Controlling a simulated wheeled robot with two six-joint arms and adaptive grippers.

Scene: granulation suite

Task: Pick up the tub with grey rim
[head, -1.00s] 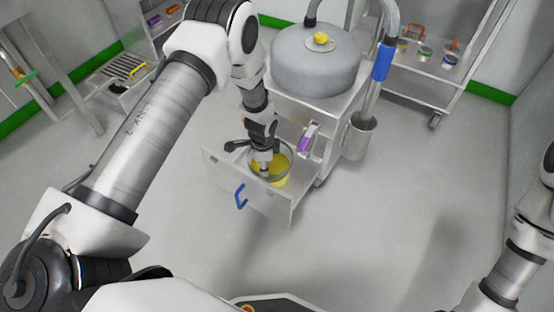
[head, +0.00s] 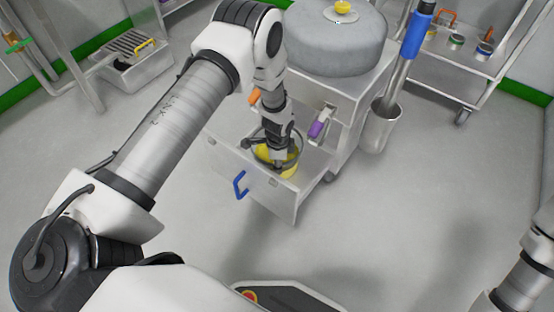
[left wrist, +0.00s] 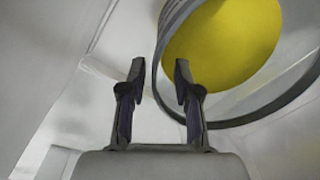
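The tub with grey rim (head: 290,172) stands in the pulled-out drawer, with yellow showing inside it. My left gripper (head: 277,160) points down at the tub and hides part of it. In the left wrist view the tub's grey rim (left wrist: 275,110) curves around a yellow area at the upper right. My left gripper's fingers (left wrist: 157,68) are apart with nothing held between them. The rim's left side shows between the fingertips, one tip appearing outside it and the other over the inside; contact cannot be told. My right gripper is out of view.
The drawer's front panel (head: 262,187) has a blue handle (head: 240,185). The cabinet carries a large grey drum (head: 335,45). A purple-handled item (head: 318,125) is at the cabinet's side. A metal bucket (head: 382,128) stands to the right. The floor in front is clear.

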